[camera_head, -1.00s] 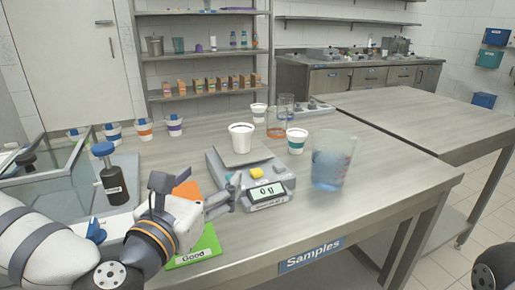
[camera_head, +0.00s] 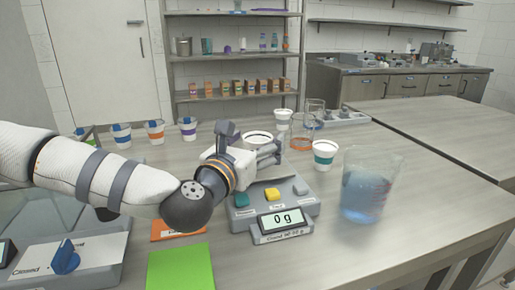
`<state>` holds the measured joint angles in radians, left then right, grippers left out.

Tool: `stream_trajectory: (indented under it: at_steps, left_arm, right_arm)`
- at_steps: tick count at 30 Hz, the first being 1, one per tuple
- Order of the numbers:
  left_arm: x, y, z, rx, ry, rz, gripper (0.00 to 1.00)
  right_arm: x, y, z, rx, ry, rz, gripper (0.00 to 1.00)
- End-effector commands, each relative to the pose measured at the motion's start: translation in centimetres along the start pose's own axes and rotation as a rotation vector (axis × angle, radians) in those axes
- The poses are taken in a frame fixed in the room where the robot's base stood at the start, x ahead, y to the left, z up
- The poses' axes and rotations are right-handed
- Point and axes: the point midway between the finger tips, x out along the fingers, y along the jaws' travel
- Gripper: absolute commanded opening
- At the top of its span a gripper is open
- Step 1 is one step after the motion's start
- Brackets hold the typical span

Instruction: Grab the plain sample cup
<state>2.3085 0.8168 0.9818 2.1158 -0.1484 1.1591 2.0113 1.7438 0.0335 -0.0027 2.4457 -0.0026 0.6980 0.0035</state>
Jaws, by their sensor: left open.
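A plain white cup (camera_head: 258,135) stands at the scale's weighing plate, and only its rim and upper edge show above my left gripper. My left gripper (camera_head: 276,152) is open in front of the cup, its fingers pointing right, and hides most of the cup's body. I cannot tell whether the fingers touch it. The grey scale (camera_head: 300,207) reads 0 g on its display (camera_head: 281,223). My right gripper is not in view.
A cup with a green band (camera_head: 324,154) and a large beaker of blue liquid (camera_head: 367,190) stand to the right. Another white cup (camera_head: 283,118) and an orange-liquid beaker (camera_head: 302,138) stand behind. Several banded cups are at the left. A green card (camera_head: 180,268) lies in front.

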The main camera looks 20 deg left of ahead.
Motion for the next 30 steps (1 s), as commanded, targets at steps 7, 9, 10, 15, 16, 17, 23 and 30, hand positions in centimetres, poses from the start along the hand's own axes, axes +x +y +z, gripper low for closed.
stream_trajectory:
  at_steps: [7,9,10,15,16,17,23,30]
  left_arm:
    - [0.9,0.0,-0.1,-0.001,0.002,0.0,0.74]
    - [0.9,0.0,-0.1,-0.001,0.002,0.0,0.69]
    - [0.9,0.0,-0.1,-0.001,0.002,0.0,0.64]
    - [0.9,0.0,-0.1,-0.001,0.002,0.0,0.43]
    - [0.9,0.0,-0.1,-0.001,0.002,0.0,0.42]
    - [0.9,0.0,-0.1,-0.001,0.002,0.0,0.42]
    - [0.9,0.0,-0.1,-0.001,0.002,0.0,0.42]
    - [0.9,0.0,1.6,0.0,-0.002,0.0,0.42]
  right_arm:
    - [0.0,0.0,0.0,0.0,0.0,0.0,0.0]
    - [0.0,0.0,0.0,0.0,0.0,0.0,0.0]
    - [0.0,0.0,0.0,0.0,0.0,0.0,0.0]
    - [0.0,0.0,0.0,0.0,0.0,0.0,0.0]
    - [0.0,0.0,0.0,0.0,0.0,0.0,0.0]
    - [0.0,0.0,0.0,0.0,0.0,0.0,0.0]
    - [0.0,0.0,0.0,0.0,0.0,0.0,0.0]
    - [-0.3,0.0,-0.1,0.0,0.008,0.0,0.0]
